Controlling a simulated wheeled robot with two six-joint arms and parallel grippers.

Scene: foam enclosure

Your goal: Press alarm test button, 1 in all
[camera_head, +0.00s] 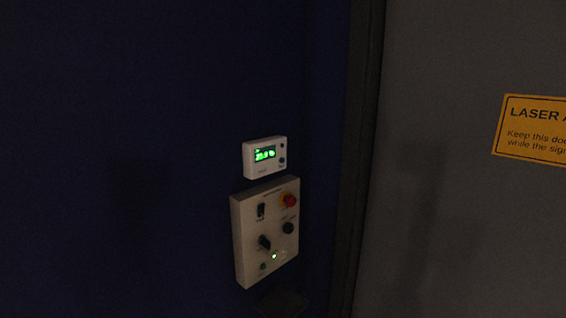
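A small white box (249,158) with a lit green display (265,154) is fixed to the dark blue wall. It has two small dark buttons at its right side, an upper one (282,145) and a lower one (282,160); their labels are too small to read. Neither of my grippers shows.
A dark vertical frame (358,150) stands right of the panels. Beyond it is a grey door (450,220) with an orange laser warning sign (535,130). A dark object (284,302) sits below the control panel. The blue wall at left is bare.

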